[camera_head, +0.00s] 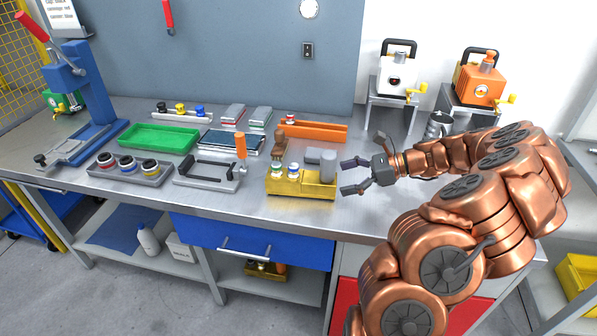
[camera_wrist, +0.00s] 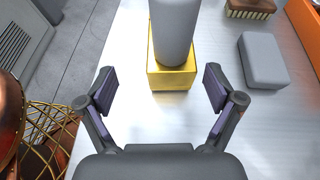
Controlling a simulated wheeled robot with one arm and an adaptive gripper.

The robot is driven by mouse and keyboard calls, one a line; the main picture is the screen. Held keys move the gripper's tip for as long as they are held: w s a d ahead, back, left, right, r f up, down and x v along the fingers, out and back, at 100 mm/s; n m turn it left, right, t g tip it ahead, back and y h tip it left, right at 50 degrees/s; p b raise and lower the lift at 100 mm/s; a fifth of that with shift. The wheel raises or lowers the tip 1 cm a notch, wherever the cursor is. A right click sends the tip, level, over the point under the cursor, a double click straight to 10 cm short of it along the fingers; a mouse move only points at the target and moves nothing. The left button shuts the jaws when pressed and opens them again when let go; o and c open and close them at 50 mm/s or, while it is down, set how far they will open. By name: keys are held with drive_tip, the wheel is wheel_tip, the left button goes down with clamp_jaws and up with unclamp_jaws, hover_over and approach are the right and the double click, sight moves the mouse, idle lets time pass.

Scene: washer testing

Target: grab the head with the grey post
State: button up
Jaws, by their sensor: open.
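A grey cylindrical post (camera_head: 328,165) stands upright at the right end of a yellow holder (camera_head: 316,189) on the bench. In the wrist view the grey post (camera_wrist: 175,30) rises from a yellow block-shaped base (camera_wrist: 172,76), straight ahead between my fingers. My gripper (camera_head: 349,176) is open and empty, to the right of the holder and apart from it. In the wrist view both fingers of my gripper (camera_wrist: 160,92) are spread wide, one on each side of the base, with bare bench between. The post's top is cut off there.
A grey block (camera_wrist: 263,60) lies behind the holder, near a brown brush (camera_wrist: 250,8) and an orange tray (camera_head: 318,132). A clamp fixture with an orange handle (camera_head: 240,147) is further left. The bench's front edge is close.

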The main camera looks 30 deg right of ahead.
sight(317, 181)
drive_tip(key=shift+w+d+f, duration=0.1)
drive_tip(key=shift+w+d, duration=0.1)
drive_tip(key=shift+w, duration=0.15)
drive_tip(key=shift+w+a+f, duration=0.1)
drive_tip(key=shift+w, duration=0.2)
drive_tip(key=shift+p+x, duration=0.5)
drive_tip(key=shift+x, duration=1.3)
drive_tip(key=shift+p+x, duration=0.4)
drive_tip(key=shift+x, duration=1.5)
drive_tip(key=shift+w, duration=0.1)
drive_tip(key=shift+c, duration=0.4)
clamp_jaws()
